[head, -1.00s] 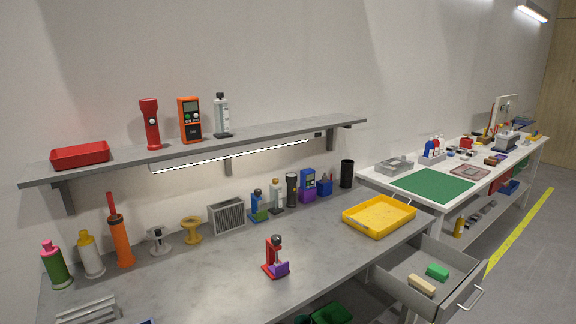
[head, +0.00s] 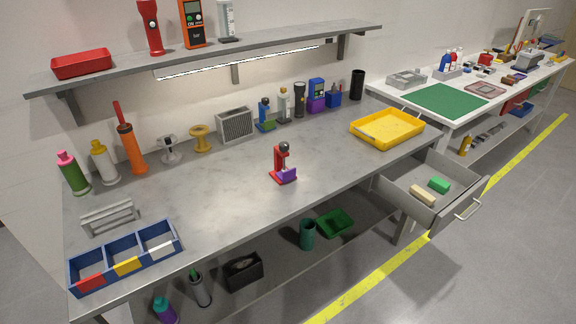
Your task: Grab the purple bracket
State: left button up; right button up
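The purple bracket (head: 288,174) is a small piece at the front of a red jig (head: 280,160) with a dark knob on top. The jig stands upright on the grey workbench (head: 225,190), near the middle of its front part. I cannot tell how the bracket is fixed to the jig. Neither of my grippers shows in the head view.
A yellow tray (head: 388,129) stands right of the jig. An open drawer (head: 408,202) juts out below it. A blue three-part bin (head: 125,258) sits at the front left. A shelf (head: 215,55) overhangs the bench's back. The surface around the jig is clear.

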aim_at(288, 175)
jog(key=i+l+u, duration=0.15)
jog(key=u, duration=0.35)
jog(key=i+l+u, duration=0.1)
jog(key=l+u, duration=0.6)
jog(key=u, duration=0.25)
